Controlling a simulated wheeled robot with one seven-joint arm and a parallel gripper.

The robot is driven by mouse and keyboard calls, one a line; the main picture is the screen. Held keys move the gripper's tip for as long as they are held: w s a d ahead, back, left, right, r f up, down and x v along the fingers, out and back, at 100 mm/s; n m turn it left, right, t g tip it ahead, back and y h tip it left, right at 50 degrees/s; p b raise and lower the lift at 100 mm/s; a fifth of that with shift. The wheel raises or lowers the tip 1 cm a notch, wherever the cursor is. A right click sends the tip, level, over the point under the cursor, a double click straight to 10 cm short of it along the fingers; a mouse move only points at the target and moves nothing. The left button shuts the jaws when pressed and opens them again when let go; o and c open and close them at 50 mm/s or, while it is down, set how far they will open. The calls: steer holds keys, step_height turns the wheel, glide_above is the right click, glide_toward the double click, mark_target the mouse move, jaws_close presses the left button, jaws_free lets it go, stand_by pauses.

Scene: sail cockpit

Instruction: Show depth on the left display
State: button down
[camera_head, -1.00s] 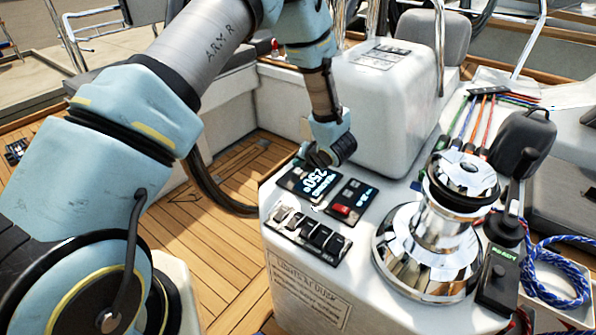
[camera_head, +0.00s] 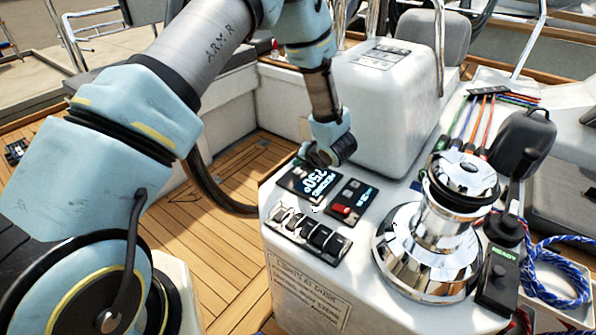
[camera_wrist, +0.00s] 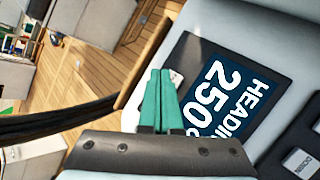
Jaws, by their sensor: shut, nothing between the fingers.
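The left display (camera_head: 312,184) is a dark panel on the white console top. It shows a heading of 250 in white on blue, large in the wrist view (camera_wrist: 225,95). My gripper (camera_head: 312,158) is at the display's far edge in the head view. In the wrist view its two green fingers (camera_wrist: 160,72) are together and empty, over the display's border. A small white mark shows beside the fingertips, partly hidden by them. I cannot tell whether the tips touch the panel.
A second panel with a red control (camera_head: 343,210) sits right of the display. A row of switches (camera_head: 308,232) lies in front. A chrome winch (camera_head: 430,240) and a handheld unit (camera_head: 498,275) stand to the right. A white housing (camera_head: 385,95) rises behind.

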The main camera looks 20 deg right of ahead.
mark_target(299, 173)
steer(key=shift+f, duration=0.1)
steer(key=shift+f+b, duration=0.35)
steer(key=shift+b, duration=0.25)
steer(key=shift+f+b, duration=0.45)
steer(key=shift+b, duration=0.05)
stand_by(0.6)
steer(key=shift+r, duration=0.15)
steer(key=shift+r+p, duration=0.4)
steer(key=shift+r, duration=0.35)
steer(key=shift+r+p, duration=1.35)
steer(key=shift+r, duration=1.2)
